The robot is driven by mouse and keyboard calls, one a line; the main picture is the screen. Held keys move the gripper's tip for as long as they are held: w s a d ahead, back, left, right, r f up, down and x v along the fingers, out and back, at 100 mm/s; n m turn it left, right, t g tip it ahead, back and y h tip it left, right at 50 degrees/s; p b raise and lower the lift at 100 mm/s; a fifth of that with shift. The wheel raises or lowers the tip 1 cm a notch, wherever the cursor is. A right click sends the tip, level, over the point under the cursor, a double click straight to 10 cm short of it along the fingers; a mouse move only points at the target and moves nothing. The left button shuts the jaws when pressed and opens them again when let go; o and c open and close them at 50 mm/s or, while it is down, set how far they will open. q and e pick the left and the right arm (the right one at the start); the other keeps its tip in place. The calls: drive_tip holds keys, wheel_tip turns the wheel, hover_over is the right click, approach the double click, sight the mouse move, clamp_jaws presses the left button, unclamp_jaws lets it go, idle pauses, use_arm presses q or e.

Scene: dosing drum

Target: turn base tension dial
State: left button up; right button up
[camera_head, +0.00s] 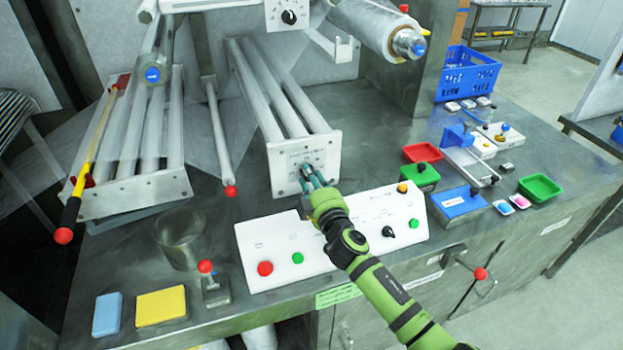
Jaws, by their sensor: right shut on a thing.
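The base tension dial (306,168) is a small dark knob on the white end plate (284,181) of the roller base, in the middle of the head view. My right gripper (309,178) reaches up to this plate from the lower right. Its teal fingers are shut on the dial and hide much of it. The dial's exact angle cannot be made out. My left gripper is not in view.
A white control panel (270,243) with red, green and orange buttons lies just below my right gripper. Coloured trays (540,188) and a blue crate (468,73) are right.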

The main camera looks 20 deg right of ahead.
drive_tip(key=shift+r, duration=0.15)
drive_tip(key=o, duration=1.2)
drive_tip(key=shift+w, duration=0.1)
drive_tip(key=shift+c, duration=0.2)
drive_tip(key=shift+s+f, duration=0.2)
drive_tip(key=shift+s, duration=0.3)
drive_tip(key=s, duration=1.1)
drive_tip(key=shift+d, duration=0.25)
